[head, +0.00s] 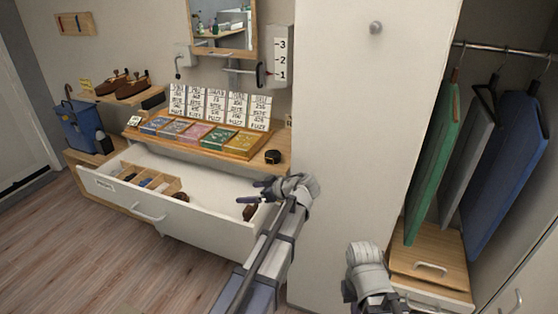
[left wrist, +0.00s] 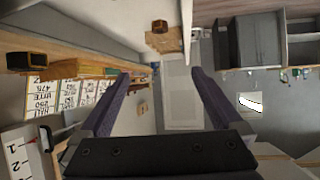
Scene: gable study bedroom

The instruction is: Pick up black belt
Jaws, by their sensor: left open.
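A small black coil (head: 272,157), which looks like the black belt, sits on the right end of the wooden ledge (head: 200,146). A dark block-like thing (left wrist: 27,62) at the left of the left wrist view may be the same coil. My left gripper (head: 250,192) is open and empty, over the right part of the open drawer, below and in front of the coil and apart from it. Its two spread fingers show in the left wrist view (left wrist: 160,102) with nothing between them. My right gripper (head: 362,292) is at the bottom right; its fingers are not clear.
The open white drawer (head: 205,220) holds a wooden divider with small rolled items and a brown item (head: 250,212). Coloured packets (head: 195,135) and price cards line the ledge. A tall white cabinet panel (head: 350,130) stands right of the ledge. Clothes hang further right.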

